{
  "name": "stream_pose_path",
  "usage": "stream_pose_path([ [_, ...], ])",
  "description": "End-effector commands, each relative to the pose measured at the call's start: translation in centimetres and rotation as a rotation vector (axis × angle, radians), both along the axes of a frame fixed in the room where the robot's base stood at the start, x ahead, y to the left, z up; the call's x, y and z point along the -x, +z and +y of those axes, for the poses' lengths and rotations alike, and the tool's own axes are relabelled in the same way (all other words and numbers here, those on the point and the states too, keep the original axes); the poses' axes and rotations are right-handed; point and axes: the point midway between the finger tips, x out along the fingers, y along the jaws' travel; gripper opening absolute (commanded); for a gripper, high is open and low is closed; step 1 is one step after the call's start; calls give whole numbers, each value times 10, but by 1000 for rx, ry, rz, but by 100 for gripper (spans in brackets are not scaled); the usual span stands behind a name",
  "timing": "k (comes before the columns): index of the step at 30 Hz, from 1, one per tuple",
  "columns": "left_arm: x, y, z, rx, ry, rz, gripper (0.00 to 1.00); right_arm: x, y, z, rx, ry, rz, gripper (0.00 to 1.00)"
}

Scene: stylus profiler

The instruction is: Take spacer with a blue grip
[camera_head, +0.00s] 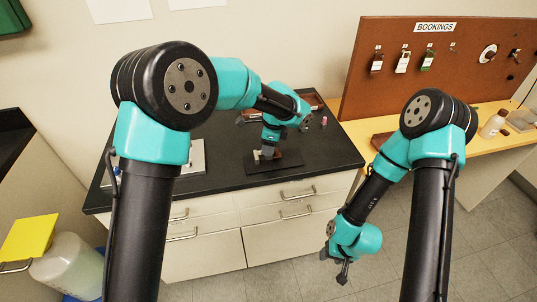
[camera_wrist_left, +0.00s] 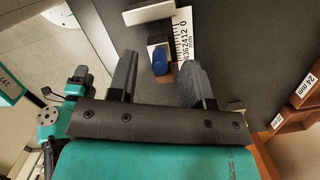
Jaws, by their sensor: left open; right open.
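In the left wrist view a spacer with a blue grip (camera_wrist_left: 160,62) sits between the two fingers of my left gripper (camera_wrist_left: 159,66). The fingers are open, and I see a gap on each side of the grip. The blue grip joins a small pale and dark piece beside a white millimetre scale (camera_wrist_left: 185,34). In the head view my left gripper (camera_head: 264,155) is low over a dark plate (camera_head: 285,163) on the black bench, and the spacer is hard to make out there. My right gripper (camera_head: 343,272) is open and empty, hanging over the floor.
Brown blocks marked 24 mm (camera_wrist_left: 303,92) lie at the right of the left wrist view. A pale bar (camera_wrist_left: 148,14) lies beyond the spacer. In the head view a small pink item (camera_head: 323,121) stands on the black bench (camera_head: 335,150). A bookings board (camera_head: 390,85) stands behind.

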Motion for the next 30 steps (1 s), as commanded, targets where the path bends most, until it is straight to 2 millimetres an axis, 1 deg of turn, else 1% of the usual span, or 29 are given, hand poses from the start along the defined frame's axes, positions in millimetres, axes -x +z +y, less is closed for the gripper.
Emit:
stream_pose_path([
  [6,0,0,0,0,0,0,46,0,0,0,0,0,0,51],
  [7,0,0,0,0,0,0,44,0,0,0,0,0,0,51],
  [18,0,0,0,0,0,0,8,0,0,0,0,0,0,51],
  [21,0,0,0,0,0,0,0,0,0,0,0,0,0,51],
  [30,0,1,0,0,0,0,0,0,0,0,0,0,0,51],
])
